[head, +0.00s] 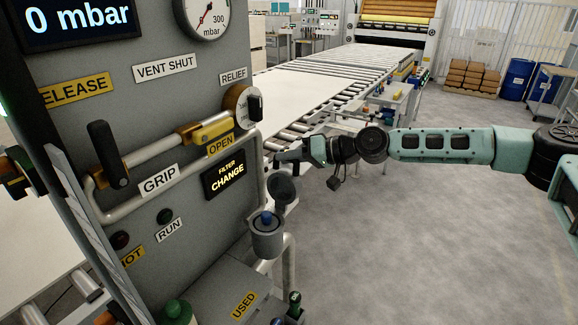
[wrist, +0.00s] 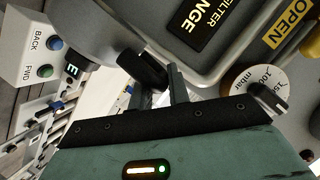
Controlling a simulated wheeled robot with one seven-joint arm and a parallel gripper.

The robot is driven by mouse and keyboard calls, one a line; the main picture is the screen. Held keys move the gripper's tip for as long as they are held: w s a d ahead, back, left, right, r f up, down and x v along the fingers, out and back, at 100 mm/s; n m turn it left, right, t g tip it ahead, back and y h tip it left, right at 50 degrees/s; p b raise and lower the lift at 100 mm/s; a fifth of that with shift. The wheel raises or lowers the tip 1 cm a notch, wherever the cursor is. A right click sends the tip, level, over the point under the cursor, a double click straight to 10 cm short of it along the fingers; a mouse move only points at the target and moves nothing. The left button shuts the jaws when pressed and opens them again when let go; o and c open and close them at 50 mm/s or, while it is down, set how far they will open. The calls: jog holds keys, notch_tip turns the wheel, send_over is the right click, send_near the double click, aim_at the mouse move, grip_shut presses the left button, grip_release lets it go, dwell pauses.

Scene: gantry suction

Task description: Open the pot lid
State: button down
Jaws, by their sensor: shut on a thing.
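The filter pot (head: 268,242) is a small grey cylinder on the front of the machine. Its mouth is uncovered and a blue-topped piece (head: 267,217) shows inside. The dark round pot lid (head: 281,191) stands tilted up above the pot's rear edge. My gripper (head: 284,157) reaches in from the right, just above the lid. In the wrist view, my gripper (wrist: 161,90) has its two fingers close together at a dark handle-like piece (wrist: 146,66), which I take to be the lid's. The exact contact is partly hidden by the fingers.
The grey panel carries a lit FILTER CHANGE display (head: 225,180), a bent grip rail (head: 160,204) and a relief knob (head: 248,105) close to the gripper. A roller conveyor (head: 345,78) runs behind.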

jog(key=shift+w+d+f+m+g+y+b, duration=0.2)
jog(key=shift+w+d+f+m+b, duration=0.15)
jog(key=shift+b, duration=0.25)
jog(key=shift+w+d+f+m+g+y+b, duration=0.15)
jog(key=shift+w+m+y+b, duration=0.1)
jog(key=shift+w+b, duration=0.25)
jog(key=c, duration=1.4)
grip_release()
jog(key=shift+a, duration=0.15)
jog(key=shift+o, duration=0.2)
jog(key=shift+d, duration=0.2)
jog(key=b+v, duration=0.6)
jog(key=v, duration=1.1)
jog(key=shift+s, duration=0.15)
jog(key=shift+r, duration=0.15)
